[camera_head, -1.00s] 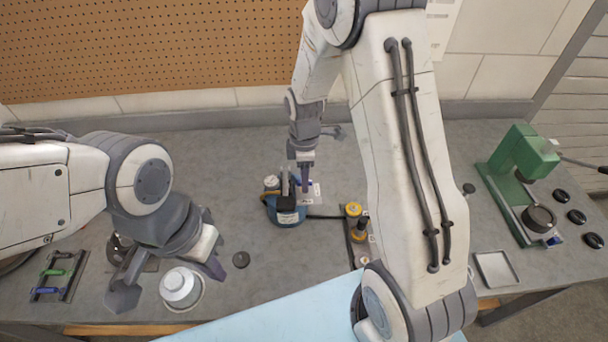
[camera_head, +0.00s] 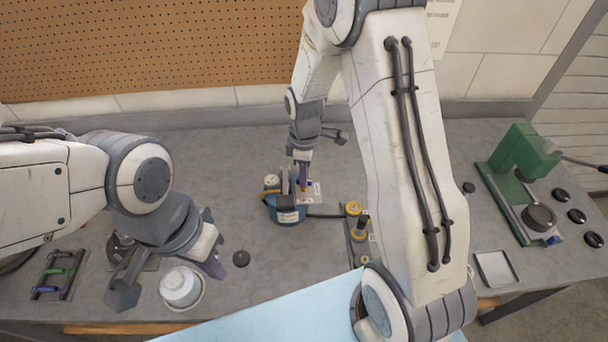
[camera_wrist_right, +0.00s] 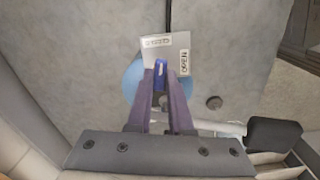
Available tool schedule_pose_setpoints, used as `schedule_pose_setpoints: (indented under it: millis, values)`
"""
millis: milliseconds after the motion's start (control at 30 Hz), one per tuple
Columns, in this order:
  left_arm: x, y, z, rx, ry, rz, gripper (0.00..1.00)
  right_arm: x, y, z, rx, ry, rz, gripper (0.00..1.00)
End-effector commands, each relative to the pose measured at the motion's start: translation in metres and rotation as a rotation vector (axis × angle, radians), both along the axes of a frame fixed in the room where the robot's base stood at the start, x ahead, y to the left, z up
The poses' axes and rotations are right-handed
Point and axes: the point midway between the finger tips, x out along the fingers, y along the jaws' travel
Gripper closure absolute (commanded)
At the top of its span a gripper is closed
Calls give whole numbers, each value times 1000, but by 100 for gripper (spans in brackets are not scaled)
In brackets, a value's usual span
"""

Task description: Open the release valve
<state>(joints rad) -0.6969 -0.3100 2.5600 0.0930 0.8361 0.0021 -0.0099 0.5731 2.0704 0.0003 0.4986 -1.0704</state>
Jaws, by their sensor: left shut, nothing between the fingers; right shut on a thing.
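A blue pump-like unit (camera_head: 288,216) stands on the grey bench in the middle. A pale plate (camera_head: 315,194) with printed labels is on its right side. In the right wrist view the plate (camera_wrist_right: 170,45) carries a label reading OPEN on its right and another label at its upper left. My right gripper (camera_head: 304,184) reaches down over the plate. Its purple fingers (camera_wrist_right: 161,76) are shut on a small blue valve lever (camera_wrist_right: 161,67), whose tip points up at the plate. My left gripper (camera_head: 217,269) is shut and empty, over the front left of the bench.
A white round container (camera_head: 181,286) stands near my left gripper. A block with yellow-topped fittings (camera_head: 354,209) is right of the unit. A green press (camera_head: 520,160), black discs (camera_head: 562,195) and a metal tray (camera_head: 495,268) are at the right. The back left of the bench is clear.

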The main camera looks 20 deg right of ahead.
Motion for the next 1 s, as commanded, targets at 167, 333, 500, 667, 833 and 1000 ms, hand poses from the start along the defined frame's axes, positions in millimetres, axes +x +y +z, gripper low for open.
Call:
schedule_pose_setpoints:
  millis: [167,333,500,667,833,1000]
  values:
    - [0,0,1,0,0,0,100,0,0,1,-1,-1,-162,100]
    - [0,0,1,0,0,0,100,0,0,1,-1,-1,-324,100]
    - [0,0,1,0,0,0,100,1,0,1,0,-2,-486,100]
    - [0,0,1,0,0,0,100,1,0,1,-1,-2,-638,100]
    - [0,0,2,0,0,0,100,1,0,1,-1,-2,-799,100]
    - [0,0,2,0,0,0,100,1,0,1,0,-3,-958,100]
